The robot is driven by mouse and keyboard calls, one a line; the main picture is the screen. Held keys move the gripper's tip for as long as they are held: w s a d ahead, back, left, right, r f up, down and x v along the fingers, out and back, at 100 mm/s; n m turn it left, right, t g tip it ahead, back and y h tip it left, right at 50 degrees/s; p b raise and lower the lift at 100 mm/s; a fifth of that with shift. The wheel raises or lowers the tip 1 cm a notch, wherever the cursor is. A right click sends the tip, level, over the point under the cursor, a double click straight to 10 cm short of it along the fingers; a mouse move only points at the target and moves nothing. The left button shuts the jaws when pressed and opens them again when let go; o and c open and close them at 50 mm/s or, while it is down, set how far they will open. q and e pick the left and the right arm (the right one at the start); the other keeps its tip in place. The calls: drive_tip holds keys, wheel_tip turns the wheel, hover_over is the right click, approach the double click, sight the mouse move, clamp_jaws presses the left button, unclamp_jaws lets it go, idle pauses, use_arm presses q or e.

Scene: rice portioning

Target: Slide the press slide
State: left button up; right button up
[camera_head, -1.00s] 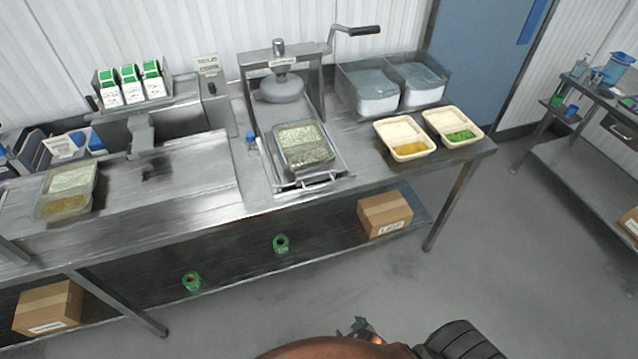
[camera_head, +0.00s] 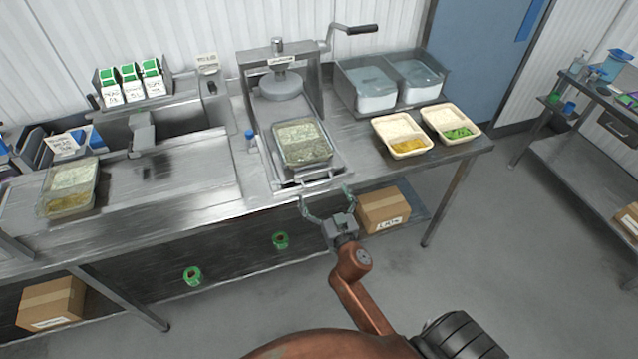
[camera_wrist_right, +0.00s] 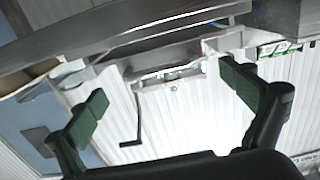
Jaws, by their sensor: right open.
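The press (camera_head: 281,50) is a metal frame with a round plate (camera_head: 281,85) and a crank (camera_head: 357,31). Its slide (camera_head: 335,160) is pulled out toward the front and bears a clear container (camera_head: 303,143) with pale and darker grainy contents. A bar handle (camera_head: 309,183) is at the slide's front edge. My right gripper (camera_head: 325,194) is open and empty, just in front of and to the right of the handle, near the table's front edge. In the right wrist view, the open fingers (camera_wrist_right: 163,85) have nothing between them, with the crank (camera_wrist_right: 130,125) beyond. My left gripper is not in view.
Two cream trays (camera_head: 390,150) with yellow and green food stand to the right, before lidded bins (camera_head: 365,90). A small blue-capped bottle (camera_head: 251,140) stands just left of the slide. Another filled container (camera_head: 68,188) is at far left. The lower shelf holds a box (camera_head: 385,210).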

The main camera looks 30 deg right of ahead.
sight(319, 183)
drive_tip(key=shift+x, duration=2.2)
drive_tip(key=shift+c, duration=0.3)
